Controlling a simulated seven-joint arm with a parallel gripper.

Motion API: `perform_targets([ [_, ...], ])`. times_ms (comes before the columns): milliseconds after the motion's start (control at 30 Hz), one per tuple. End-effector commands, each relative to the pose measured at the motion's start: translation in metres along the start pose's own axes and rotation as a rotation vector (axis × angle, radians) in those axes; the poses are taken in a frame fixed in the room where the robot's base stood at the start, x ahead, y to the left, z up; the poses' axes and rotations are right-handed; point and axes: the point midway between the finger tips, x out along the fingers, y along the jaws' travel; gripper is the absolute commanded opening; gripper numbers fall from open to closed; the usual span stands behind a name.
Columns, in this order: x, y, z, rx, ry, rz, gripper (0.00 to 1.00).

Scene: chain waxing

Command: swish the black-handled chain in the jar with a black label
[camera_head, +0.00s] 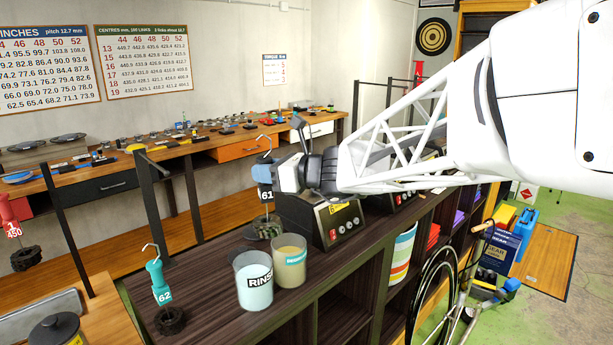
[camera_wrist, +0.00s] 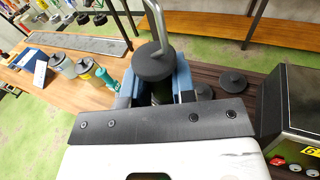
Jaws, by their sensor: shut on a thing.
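My gripper (camera_head: 264,172) is shut on the black handle (camera_wrist: 153,65) of a chain, with a metal hook (camera_wrist: 156,22) standing up above it. The handle's black tag (camera_head: 265,194) reads 61. The dark bundled chain (camera_head: 268,229) hangs below the gripper, close to the dark bench top; I cannot tell whether it touches. The jar with the black-and-white RINSE label (camera_head: 254,287) stands on the bench nearer the camera, holding pale liquid. The chain is behind it and outside it. Neither jar is clearly visible in the wrist view.
A jar with a teal label (camera_head: 290,268) and tan contents stands right beside the RINSE jar. A teal-handled chain (camera_head: 157,284) tagged 62 stands to the left. A black heater box (camera_head: 338,222) stands right of my gripper. Two black discs (camera_wrist: 232,82) lie on the bench.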

Motion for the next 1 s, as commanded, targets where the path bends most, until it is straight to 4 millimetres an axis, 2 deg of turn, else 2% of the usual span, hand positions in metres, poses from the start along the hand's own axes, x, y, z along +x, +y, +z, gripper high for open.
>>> perform_targets([
  [100,0.013,0.021,0.001,-0.007,-0.001,0.058,0.0],
  [300,0.026,0.039,-0.013,-0.015,-0.001,0.12,0.0],
  [1000,0.028,0.041,-0.021,-0.016,-0.001,0.13,0.0],
])
